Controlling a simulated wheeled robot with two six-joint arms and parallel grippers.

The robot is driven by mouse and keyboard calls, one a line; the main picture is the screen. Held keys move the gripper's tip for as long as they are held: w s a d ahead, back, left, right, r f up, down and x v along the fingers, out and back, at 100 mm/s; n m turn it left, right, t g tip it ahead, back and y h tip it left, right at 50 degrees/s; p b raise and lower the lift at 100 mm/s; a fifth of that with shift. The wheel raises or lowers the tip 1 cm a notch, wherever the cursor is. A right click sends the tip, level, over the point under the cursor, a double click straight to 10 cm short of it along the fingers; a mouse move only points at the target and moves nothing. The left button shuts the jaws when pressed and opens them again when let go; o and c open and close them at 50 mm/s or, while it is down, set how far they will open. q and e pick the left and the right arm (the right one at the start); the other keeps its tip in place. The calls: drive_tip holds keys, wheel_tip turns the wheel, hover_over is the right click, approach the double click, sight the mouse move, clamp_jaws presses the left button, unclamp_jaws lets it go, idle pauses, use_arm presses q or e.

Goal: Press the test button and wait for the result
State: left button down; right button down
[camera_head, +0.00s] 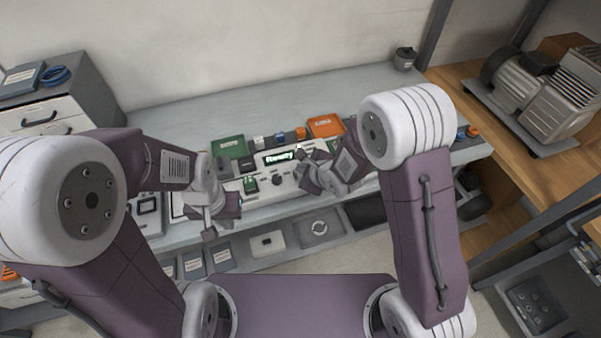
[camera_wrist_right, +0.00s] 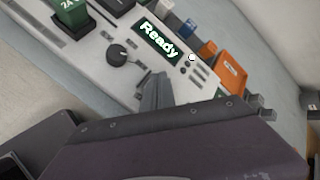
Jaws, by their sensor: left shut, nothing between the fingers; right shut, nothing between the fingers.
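The white test device (camera_head: 283,186) stands on the grey bench, and its lit display (camera_head: 279,157) reads "Ready". It also shows in the right wrist view (camera_wrist_right: 91,52), with the display (camera_wrist_right: 158,41) tilted, a dark round knob (camera_wrist_right: 122,53) and a small round white button (camera_wrist_right: 192,57) beside the display. My right gripper (camera_head: 303,170) is shut and empty over the right part of the device. Its closed fingers (camera_wrist_right: 157,88) point at the panel below the display. My left gripper (camera_head: 209,226) is shut and empty at the bench's front edge, left of the device.
A green box (camera_head: 231,147) and an orange box (camera_head: 326,126) stand behind the device, with small parts between them. Grey trays (camera_head: 320,229) lie on a lower shelf. The bench's back (camera_head: 180,119) is clear. A compressor (camera_head: 545,92) stands on the wooden bench at right.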

drive_tip(key=shift+f+b, duration=0.3)
drive_tip(key=shift+f, duration=0.2)
idle(0.4)
drive_tip(key=shift+r, duration=0.1)
drive_tip(key=shift+r+p, duration=0.8)
drive_tip(key=shift+p, duration=0.15)
wheel_tip(320, 180, up, 5)
drive_tip(key=p, duration=0.5)
drive_tip(key=shift+r, duration=0.15)
idle(0.4)
